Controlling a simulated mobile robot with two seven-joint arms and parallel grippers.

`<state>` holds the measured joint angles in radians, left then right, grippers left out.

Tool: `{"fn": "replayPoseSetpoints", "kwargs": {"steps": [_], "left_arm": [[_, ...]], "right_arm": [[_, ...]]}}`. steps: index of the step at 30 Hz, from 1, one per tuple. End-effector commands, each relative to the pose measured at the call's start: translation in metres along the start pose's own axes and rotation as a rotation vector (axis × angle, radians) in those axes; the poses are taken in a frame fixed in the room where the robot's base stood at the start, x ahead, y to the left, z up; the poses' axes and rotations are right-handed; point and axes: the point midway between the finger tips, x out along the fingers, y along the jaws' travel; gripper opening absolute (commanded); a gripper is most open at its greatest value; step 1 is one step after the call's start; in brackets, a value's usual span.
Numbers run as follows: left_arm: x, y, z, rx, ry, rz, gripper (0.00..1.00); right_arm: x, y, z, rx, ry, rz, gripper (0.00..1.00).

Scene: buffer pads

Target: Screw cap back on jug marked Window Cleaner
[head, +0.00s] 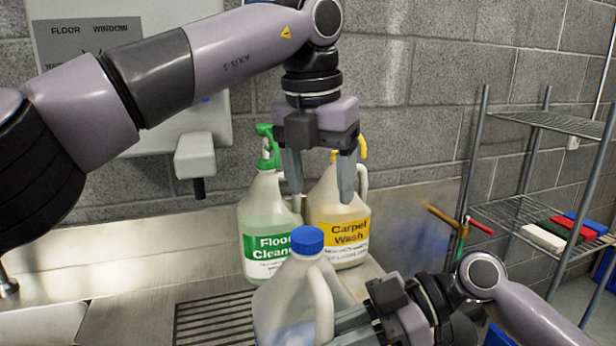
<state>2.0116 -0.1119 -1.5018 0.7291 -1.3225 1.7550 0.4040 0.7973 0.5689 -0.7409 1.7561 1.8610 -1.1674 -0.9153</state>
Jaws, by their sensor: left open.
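A clear jug (274,300) with a light handle stands in front, at the bottom middle of the head view. A blue cap (307,240) sits on top of its neck; I cannot tell how tightly. No label shows on the part of this jug that I see. My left gripper (320,192) points down, open and empty, above and slightly behind the blue cap. My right gripper (350,322) comes in from the lower right, with its fingers at the jug's handle. Its fingertips are partly hidden, so its grip is unclear.
A Floor Cleaner jug (262,219) with a green spray top and a Carpet Wash jug (325,214) with a yellow top stand close behind. A slotted drain (205,318) is to the left. A wire shelf (520,222) with coloured blocks is at right.

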Motion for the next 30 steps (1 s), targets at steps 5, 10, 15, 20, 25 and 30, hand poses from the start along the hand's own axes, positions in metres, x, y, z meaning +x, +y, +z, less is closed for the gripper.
{"fn": "replayPoseSetpoints", "kwargs": {"steps": [5,10,15,20,25,30], "left_arm": [[-0.008,-0.001,-0.007,-0.292,0.031,0.015,0.67],[-0.015,-0.001,-0.013,-0.575,0.058,0.036,0.67],[-0.022,-0.001,-0.020,-0.846,0.080,0.067,0.67],[-0.028,-0.002,-0.025,-1.046,0.093,0.093,0.67],[-0.030,-0.001,-0.029,-1.165,0.103,0.115,0.67],[-0.031,-0.001,-0.030,-1.196,0.106,0.121,0.67]], "right_arm": [[0.000,0.000,0.000,0.000,0.001,-0.001,0.00],[0.000,0.000,0.000,0.000,0.001,-0.001,0.00],[0.000,0.000,0.000,0.000,0.001,-0.001,0.00],[0.000,0.000,0.000,0.000,0.001,-0.001,0.00],[0.000,0.000,0.000,0.000,0.001,-0.001,0.00],[0.000,0.000,0.000,0.000,0.001,-0.001,0.00]]}}
